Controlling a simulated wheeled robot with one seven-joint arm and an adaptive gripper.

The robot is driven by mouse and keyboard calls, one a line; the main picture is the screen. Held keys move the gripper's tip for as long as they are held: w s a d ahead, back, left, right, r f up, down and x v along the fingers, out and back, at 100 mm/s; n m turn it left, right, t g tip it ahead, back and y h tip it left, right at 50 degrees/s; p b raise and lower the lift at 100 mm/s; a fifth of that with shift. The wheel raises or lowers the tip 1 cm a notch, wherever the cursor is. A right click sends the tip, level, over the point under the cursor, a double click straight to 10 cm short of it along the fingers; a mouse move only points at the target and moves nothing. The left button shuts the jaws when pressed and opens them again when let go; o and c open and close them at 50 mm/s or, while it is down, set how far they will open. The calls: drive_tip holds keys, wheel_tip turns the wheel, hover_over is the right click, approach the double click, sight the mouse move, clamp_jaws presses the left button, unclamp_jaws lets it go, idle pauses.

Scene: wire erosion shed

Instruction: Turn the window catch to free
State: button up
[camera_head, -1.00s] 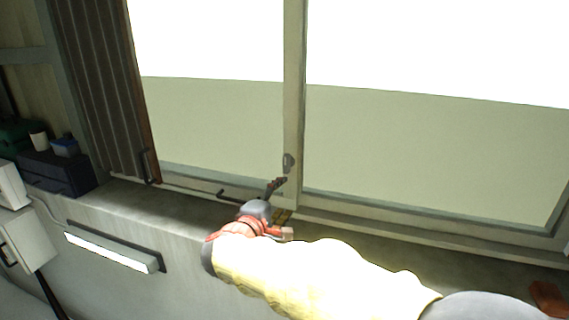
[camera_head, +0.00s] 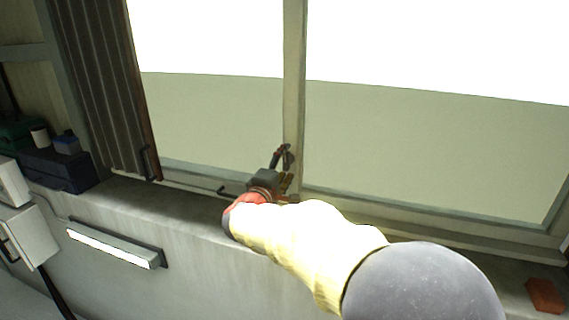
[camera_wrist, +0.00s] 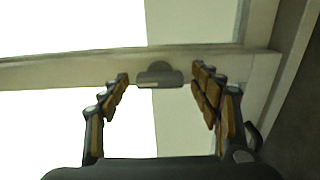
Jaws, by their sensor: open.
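The window catch (camera_wrist: 160,75) is a small grey metal piece on the pale bar between the two window panes. In the wrist view it lies ahead of my gripper, between the lines of the two fingers and slightly beyond their tips. My gripper (camera_wrist: 160,84) is open and empty, one finger to each side of the catch. In the head view my gripper (camera_head: 282,152) reaches up to the bar, and its fingers partly hide the catch (camera_head: 290,157). I cannot tell whether a finger touches it.
The window frame's lower rail (camera_head: 400,222) and the sill (camera_head: 190,205) run below my gripper. A dark handle (camera_head: 236,194) sits left of my wrist. A brown block (camera_head: 545,295) lies on the sill at right. A dark box (camera_head: 50,172) stands at left.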

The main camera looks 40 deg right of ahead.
drive_tip(key=c, duration=0.3)
drive_tip(key=c, duration=0.7)
drive_tip(key=shift+c, duration=0.8)
drive_tip(key=shift+f+n+b, duration=0.1)
drive_tip(key=shift+n+b, duration=0.2)
drive_tip(key=shift+b, duration=0.05)
drive_tip(key=n+b, duration=0.2)
drive_tip(key=shift+f+n, duration=0.1)
drive_tip(key=shift+n, duration=0.3)
drive_tip(key=n+b, duration=0.1)
drive_tip(key=n, duration=0.9)
drive_tip(key=shift+r+n, duration=0.2)
drive_tip(key=shift+n, duration=0.2)
drive_tip(key=shift+n+p, duration=1)
drive_tip(key=shift+n, duration=0.8)
drive_tip(key=shift+f, duration=0.1)
